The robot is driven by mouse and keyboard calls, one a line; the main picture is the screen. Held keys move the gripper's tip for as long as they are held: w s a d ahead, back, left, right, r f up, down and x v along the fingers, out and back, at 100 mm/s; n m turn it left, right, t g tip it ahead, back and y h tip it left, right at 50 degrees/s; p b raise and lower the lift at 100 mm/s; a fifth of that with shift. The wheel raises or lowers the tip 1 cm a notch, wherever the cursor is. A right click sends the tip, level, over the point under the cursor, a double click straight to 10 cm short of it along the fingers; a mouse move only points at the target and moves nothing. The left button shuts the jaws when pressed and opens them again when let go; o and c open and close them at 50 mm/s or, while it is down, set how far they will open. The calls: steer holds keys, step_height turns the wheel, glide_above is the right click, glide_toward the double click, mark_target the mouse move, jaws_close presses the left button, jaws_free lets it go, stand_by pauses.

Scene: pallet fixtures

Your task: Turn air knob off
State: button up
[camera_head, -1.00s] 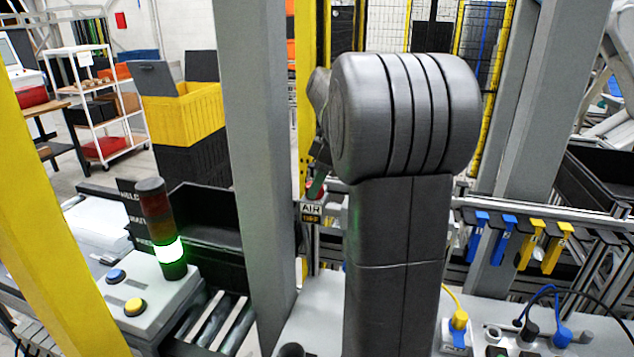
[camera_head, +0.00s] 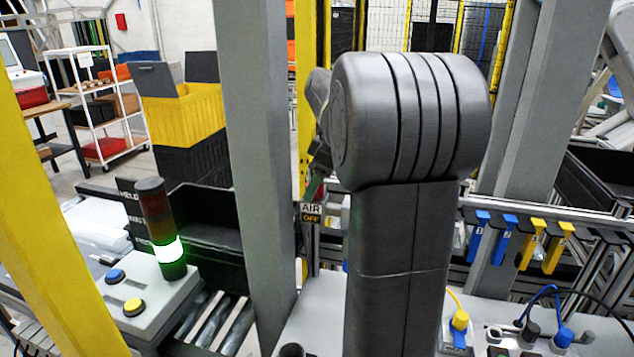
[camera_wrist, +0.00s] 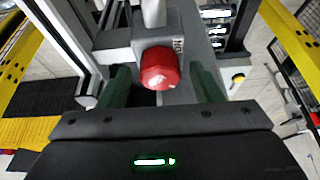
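The red air knob (camera_wrist: 160,68) shows in the wrist view, on a grey fitting joined to a pale pipe. My gripper (camera_wrist: 162,75) is open, with one green finger on each side of the knob. A gap shows between each finger and the knob, so it does not appear gripped. My gripper (camera_head: 317,185) is just above that sign, partly hidden behind my arm. The knob cannot be made out clearly there.
A grey post (camera_head: 255,150) stands close left of the sign. A stack light (camera_head: 160,228) glows green on a box with blue and yellow buttons. Blue and yellow hooks (camera_head: 505,240) hang from a rail at right, above several cables and plugs.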

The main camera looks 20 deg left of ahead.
steer(key=b+v, duration=0.1)
steer(key=v, duration=1.3)
steer(key=shift+a+f, duration=0.1)
steer(key=p+x, duration=0.1)
steer(key=x, duration=1.2)
steer(key=shift+a+f, duration=0.1)
steer(key=shift+f, duration=0.25)
steer(key=shift+r, duration=0.1)
